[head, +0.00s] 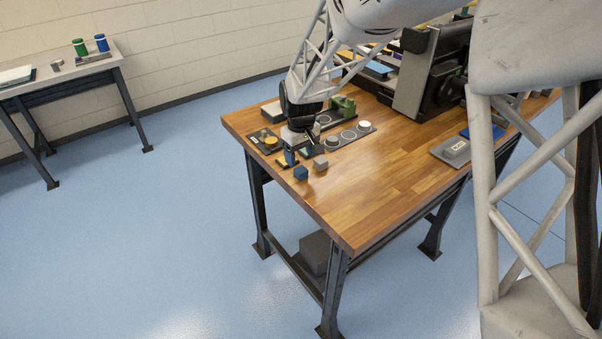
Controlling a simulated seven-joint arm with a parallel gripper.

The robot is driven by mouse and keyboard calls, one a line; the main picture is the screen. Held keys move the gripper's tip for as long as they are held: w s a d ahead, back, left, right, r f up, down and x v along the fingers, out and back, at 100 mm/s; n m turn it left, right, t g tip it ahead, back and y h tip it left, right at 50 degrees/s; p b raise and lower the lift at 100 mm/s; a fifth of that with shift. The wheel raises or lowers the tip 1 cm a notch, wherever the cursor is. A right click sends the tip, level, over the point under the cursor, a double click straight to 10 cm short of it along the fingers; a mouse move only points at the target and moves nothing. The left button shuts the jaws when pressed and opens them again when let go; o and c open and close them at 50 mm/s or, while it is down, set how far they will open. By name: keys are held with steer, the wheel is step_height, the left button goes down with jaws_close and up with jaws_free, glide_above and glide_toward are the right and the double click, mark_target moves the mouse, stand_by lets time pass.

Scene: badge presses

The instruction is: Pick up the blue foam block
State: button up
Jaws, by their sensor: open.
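A small blue block (300,173), which looks like the blue foam block, sits on the wooden table (375,200) near its left front edge. A grey block (320,163) is just to its right and a little behind. My gripper (301,154) hangs above and behind the blue block, pointing down, apart from it. Its jaws are open, and nothing shows between them, though they are small and partly hidden. Another blue and yellow item (287,159) stands beside the gripper, to the left of the blue block.
A dark strip with round discs (348,135) and a green press (342,105) are behind. A large dark machine (432,75) stands farther back. The table's front middle is clear.

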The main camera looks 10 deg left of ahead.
mark_target(301, 169)
steer(key=shift+f, duration=0.55)
steer(key=shift+f, duration=2.6)
steer(key=c, duration=1)
steer(key=shift+r, duration=0.2)
steer(key=shift+r, duration=0.55)
step_height(301, 169, up, 2)
steer(key=s+d, duration=0.3)
steer(key=s, duration=0.4)
steer(key=s+d+r, duration=0.1)
steer(key=s+d, duration=0.2)
steer(key=s, duration=0.4)
steer(key=shift+s+d+r, duration=0.2)
steer(key=shift+s+r, duration=0.05)
steer(key=shift+s, duration=0.05)
